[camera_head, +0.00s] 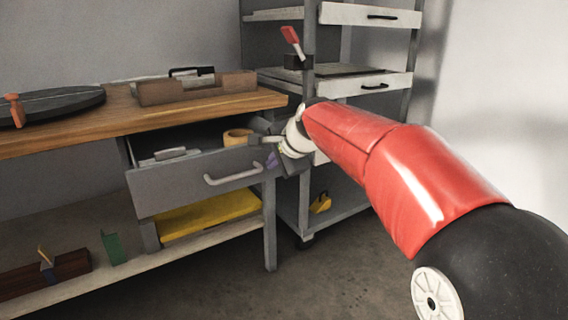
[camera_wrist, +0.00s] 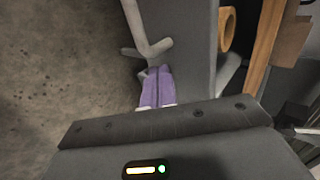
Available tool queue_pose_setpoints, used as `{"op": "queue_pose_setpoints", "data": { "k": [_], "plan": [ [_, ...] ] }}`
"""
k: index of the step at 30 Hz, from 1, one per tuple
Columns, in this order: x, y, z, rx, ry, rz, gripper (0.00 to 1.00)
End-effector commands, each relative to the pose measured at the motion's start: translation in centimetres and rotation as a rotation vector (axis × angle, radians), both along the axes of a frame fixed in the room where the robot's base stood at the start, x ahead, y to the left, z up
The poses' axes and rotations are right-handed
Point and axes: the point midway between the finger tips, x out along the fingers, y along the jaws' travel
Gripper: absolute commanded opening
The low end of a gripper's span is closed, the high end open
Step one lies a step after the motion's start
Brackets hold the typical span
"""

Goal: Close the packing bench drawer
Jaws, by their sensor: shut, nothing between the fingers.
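The grey packing bench drawer (camera_head: 190,184) is pulled out below the wooden bench top (camera_head: 100,122), with its handle (camera_head: 233,175) on the front. Inside it are a tan tape roll (camera_head: 238,135) and a pale item (camera_head: 170,154). In the wrist view the drawer front (camera_wrist: 188,70) and handle (camera_wrist: 147,35) are close by. My gripper (camera_head: 271,161) is at the right end of the drawer front. Its purple fingers (camera_wrist: 157,86) are together with nothing between them, near the end of the handle. I cannot tell whether they touch the front.
A grey shelf rack (camera_head: 368,84) with drawers stands right of the bench. A wooden tray (camera_head: 195,88) and a dark round turntable (camera_head: 55,105) sit on the bench top. A yellow item (camera_head: 208,214) lies on the lower shelf (camera_head: 130,265). The floor in front is clear.

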Motion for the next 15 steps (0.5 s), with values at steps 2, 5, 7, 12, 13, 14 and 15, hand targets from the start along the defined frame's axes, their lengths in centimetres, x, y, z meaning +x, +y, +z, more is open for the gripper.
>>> {"op": "queue_pose_setpoints", "data": {
  "k": [2,5,7,12,13,14,15],
  "plan": [
    [0.53,0.36,-0.01,-0.001,0.001,0.000,0.00],
    [0.83,0.57,0.03,-0.001,0.000,0.001,0.00],
    [0.89,0.61,0.05,-0.001,-0.001,0.000,0.00],
    [0.88,0.61,0.03,-0.001,0.000,0.001,0.00],
    [0.87,0.60,0.04,-0.001,0.000,0.001,0.00],
    [0.87,0.60,0.04,-0.001,0.000,0.001,0.00],
    [0.88,0.61,0.05,0.000,0.000,0.000,0.00]
  ]
}}
